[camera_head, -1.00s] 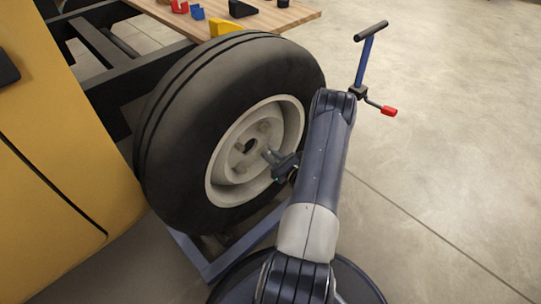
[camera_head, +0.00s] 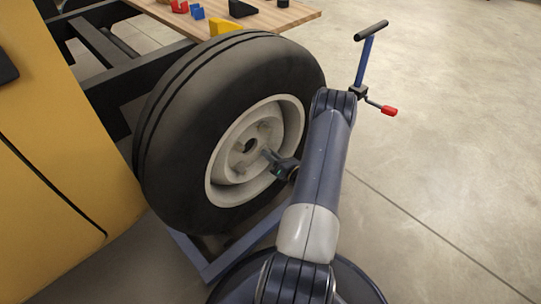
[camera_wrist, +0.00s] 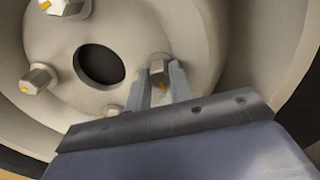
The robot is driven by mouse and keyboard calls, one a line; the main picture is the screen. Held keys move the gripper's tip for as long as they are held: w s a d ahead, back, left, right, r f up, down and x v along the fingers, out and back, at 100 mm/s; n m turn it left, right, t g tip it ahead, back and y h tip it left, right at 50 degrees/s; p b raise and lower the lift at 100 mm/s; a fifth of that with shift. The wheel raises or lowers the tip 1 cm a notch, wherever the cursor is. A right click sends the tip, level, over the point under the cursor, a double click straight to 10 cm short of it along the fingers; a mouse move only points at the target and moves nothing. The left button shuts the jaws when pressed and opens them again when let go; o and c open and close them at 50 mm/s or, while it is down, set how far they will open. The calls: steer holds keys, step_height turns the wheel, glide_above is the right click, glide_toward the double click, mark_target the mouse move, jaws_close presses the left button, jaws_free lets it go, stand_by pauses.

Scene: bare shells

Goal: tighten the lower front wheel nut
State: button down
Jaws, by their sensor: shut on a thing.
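The front wheel is a black tyre (camera_head: 180,125) on a pale rim (camera_head: 222,190), in the middle of the head view. My gripper (camera_head: 267,156) reaches in from the right, in front of the rim's hub. In the wrist view my gripper (camera_wrist: 158,88) has its two grey fingers on either side of a hex wheel nut (camera_wrist: 159,67), shut on it. A dark round centre hole (camera_wrist: 100,64) lies left of the fingers.
A yellow vehicle panel (camera_head: 55,160) stands left of the wheel. A wooden bench top (camera_head: 265,20) with small coloured parts is behind the tyre. A blue stand with a black T-handle (camera_head: 370,31) and red grip (camera_head: 389,111) stands at right. Floor at far right is clear.

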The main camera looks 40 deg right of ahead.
steer(key=shift+m+p, duration=0.9)
steer(key=shift+m, duration=8.2)
steer(key=c, duration=1.3)
jaws_free()
steer(key=shift+o, duration=0.2)
steer(key=shift+s, duration=0.1)
steer(key=s+p, duration=0.2)
steer(key=s, duration=0.8)
steer(key=shift+s+d, duration=0.3)
steer(key=shift+d, duration=0.15)
